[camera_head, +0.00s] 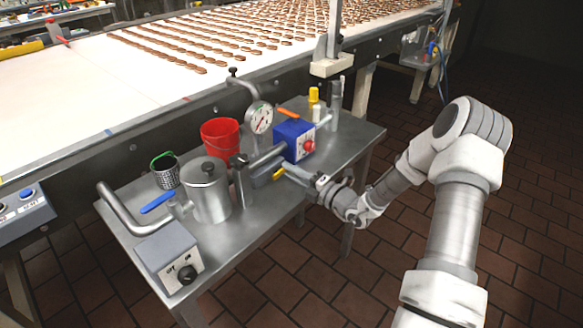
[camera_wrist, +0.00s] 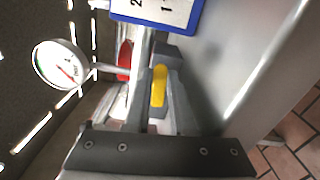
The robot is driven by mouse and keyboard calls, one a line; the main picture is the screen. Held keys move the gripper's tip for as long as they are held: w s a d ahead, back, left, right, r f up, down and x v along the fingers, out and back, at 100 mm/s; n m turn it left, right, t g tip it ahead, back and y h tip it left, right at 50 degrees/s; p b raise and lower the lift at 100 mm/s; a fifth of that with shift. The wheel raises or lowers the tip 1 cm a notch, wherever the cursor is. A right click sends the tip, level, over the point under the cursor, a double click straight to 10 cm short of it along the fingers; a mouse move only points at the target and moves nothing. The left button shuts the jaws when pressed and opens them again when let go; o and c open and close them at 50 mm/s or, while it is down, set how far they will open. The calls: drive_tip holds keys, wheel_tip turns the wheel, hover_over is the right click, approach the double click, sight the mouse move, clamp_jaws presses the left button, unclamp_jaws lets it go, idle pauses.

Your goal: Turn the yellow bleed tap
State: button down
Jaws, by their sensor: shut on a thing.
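The yellow bleed tap (camera_head: 279,174) is a small yellow handle low on the pipework, beneath the blue box. In the wrist view the yellow tap (camera_wrist: 159,88) lies between the two fingers. My gripper (camera_head: 287,171) reaches in from the right, low over the metal table. In the wrist view my gripper (camera_wrist: 157,100) is shut on the tap, one finger along each side of it. The fingers hide part of the tap and its stem.
A blue box (camera_head: 289,139) with a red knob stands just behind the tap, and a pressure gauge (camera_head: 259,118) rises behind. A steel pot (camera_head: 209,193), red bucket (camera_head: 220,140) and blue lever (camera_head: 157,203) are to the left.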

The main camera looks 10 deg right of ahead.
idle(0.3)
drive_tip(key=c, duration=0.8)
unclamp_jaws()
drive_tip(key=shift+o, duration=0.2)
drive_tip(key=shift+f+b, duration=0.15)
drive_tip(key=shift+b, duration=0.25)
